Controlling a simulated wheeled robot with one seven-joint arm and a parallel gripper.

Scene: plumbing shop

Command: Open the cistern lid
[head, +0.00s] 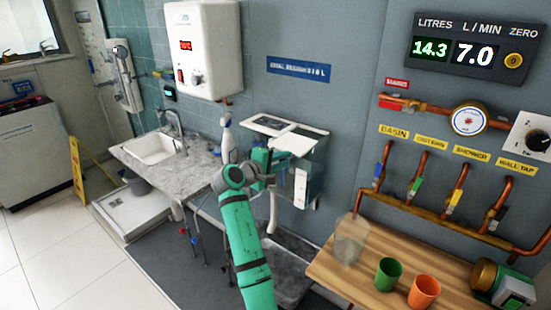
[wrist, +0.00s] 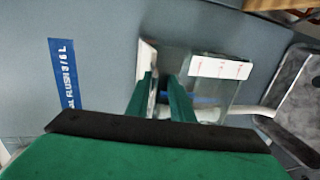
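The cistern (head: 314,170) is a clear-walled box on the grey wall, below a blue sign. Its white-and-grey lid (head: 299,138) shows on top as pale plates, one seemingly tilted; I cannot tell whether it is raised. In the wrist view the clear cistern (wrist: 232,92) has a white strip with red marks, and a narrow white edge (wrist: 147,55), perhaps the lid's, lies beyond the left finger. My gripper (head: 280,160) is at the cistern's left front. In the wrist view its green fingers (wrist: 163,82) stand apart with a gap between them. Contact with the lid is unclear.
A wooden bench (head: 345,285) at right holds a clear jug (head: 350,240), a green cup (head: 388,274) and an orange cup (head: 424,292). A grey tray (head: 290,285) lies below.

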